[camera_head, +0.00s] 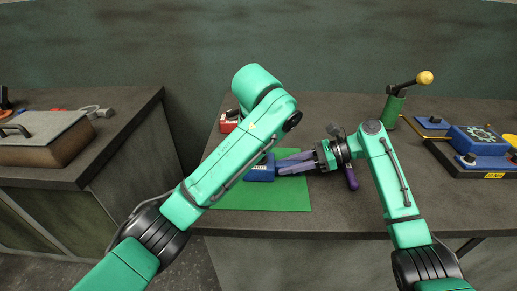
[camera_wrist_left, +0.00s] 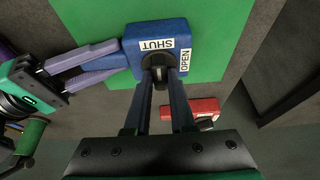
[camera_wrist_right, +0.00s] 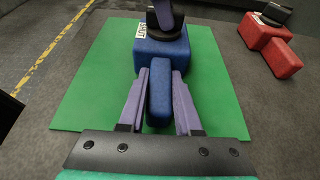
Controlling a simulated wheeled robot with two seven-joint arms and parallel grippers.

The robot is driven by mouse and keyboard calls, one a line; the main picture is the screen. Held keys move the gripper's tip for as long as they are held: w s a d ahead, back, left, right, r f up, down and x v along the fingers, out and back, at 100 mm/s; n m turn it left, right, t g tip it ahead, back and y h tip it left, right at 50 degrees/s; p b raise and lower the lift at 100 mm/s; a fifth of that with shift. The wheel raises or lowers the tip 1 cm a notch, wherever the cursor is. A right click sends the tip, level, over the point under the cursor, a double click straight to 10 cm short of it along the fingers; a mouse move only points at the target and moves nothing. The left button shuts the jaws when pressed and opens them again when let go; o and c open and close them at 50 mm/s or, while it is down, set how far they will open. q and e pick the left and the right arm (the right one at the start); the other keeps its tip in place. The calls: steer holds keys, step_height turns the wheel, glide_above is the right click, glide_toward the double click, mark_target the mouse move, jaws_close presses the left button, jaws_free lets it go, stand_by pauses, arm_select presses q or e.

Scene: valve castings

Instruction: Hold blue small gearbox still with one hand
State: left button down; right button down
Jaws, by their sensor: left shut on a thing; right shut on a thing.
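The blue small gearbox (camera_head: 261,172) sits on a green mat (camera_head: 285,200). In the left wrist view the gearbox (camera_wrist_left: 172,33) bears SHUT and OPEN labels and a black knob (camera_wrist_left: 152,62). My right gripper (camera_head: 285,165) is shut on the blue bar (camera_wrist_right: 159,95) that sticks out from the gearbox's side, one finger on each side of it. My left gripper (camera_wrist_left: 160,82) is shut on the black knob on the gearbox's top. In the head view my left arm hides the left gripper and part of the gearbox.
A red box (camera_wrist_right: 275,45) with a black knob stands beyond the mat. At the right are a green post with a yellow-balled lever (camera_head: 394,110) and a blue device (camera_head: 480,140). A separate bench at left carries a brown box (camera_head: 45,145). The mat's front part is clear.

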arm_select(q)
steer(key=shift+w+a+r, duration=0.1)
arm_select(e)
steer(key=shift+s+a+r, duration=0.1)
stand_by(0.3)
arm_select(q)
steer(key=c, duration=0.8)
jaws_free()
steer(key=shift+o, duration=0.2)
steer(key=v, duration=1.2)
arm_select(e)
steer(key=c, duration=0.5)
jaws_free()
